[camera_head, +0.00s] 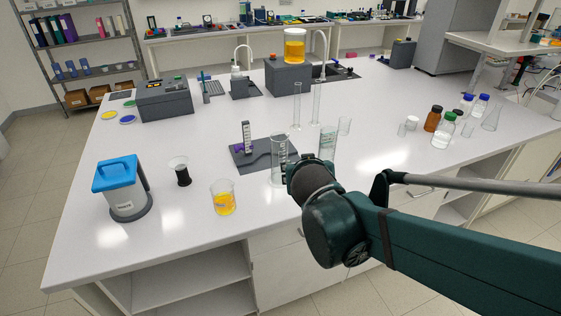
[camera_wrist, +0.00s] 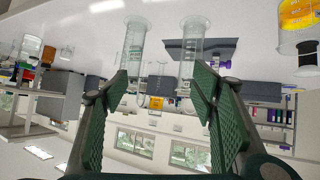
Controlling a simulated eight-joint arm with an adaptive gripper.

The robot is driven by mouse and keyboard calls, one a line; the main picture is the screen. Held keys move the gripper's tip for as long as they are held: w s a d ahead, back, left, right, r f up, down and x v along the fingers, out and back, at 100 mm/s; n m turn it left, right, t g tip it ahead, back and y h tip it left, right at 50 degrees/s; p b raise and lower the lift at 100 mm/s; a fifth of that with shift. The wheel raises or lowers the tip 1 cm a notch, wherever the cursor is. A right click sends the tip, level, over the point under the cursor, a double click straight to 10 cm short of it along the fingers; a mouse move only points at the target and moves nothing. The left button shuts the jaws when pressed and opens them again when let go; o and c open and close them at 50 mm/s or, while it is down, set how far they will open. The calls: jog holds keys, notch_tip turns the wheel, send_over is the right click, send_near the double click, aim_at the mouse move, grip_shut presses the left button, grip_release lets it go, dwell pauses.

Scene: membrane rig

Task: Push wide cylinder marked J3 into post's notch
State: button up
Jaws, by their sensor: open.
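A wide clear glass cylinder (camera_head: 279,165) stands upright at the right front edge of a dark grey plate. A second clear cylinder (camera_head: 327,142) stands to its right, behind my wrist. Both also show upside down in the wrist view, the first one (camera_wrist: 190,52) on the right and the second (camera_wrist: 134,48) on the left. Their markings are too small to read, so I cannot tell which is J3. A pale post (camera_head: 247,137) rises from the plate (camera_head: 250,152); its notch is not clear. My gripper (camera_wrist: 161,72) is open, with both cylinders beyond its fingertips; no grasp shows.
Tall thin tubes (camera_head: 316,102) stand behind. Several bottles (camera_head: 444,128) stand to the right.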

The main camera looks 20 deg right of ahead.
jog(key=w+d+f+m+t+h+b, duration=0.1)
jog(key=w+d+t+h+b, duration=0.15)
jog(key=w, duration=0.65)
jog(key=t+y+b, duration=0.1)
jog(key=t+b, duration=0.2)
jog(key=t, duration=0.1)
send_near(279, 140)
jog(key=shift+s+d+r, duration=0.25)
jog(key=shift+s+d, duration=0.1)
jog(key=shift+s, duration=0.1)
jog(key=shift+s+d+r, duration=0.25)
jog(key=shift+s+d, duration=0.05)
jog(key=shift+s, duration=0.15)
jog(key=shift+w+a+f+n+t+y, duration=0.25)
jog(key=shift+w+a+f+n+y, duration=0.15)
jog(key=shift+a+f, duration=0.2)
jog(key=shift+w, duration=0.15)
jog(key=shift+b+x, duration=0.65)
jog(key=shift+x, duration=3.15)
jog(key=c, duration=1.1)
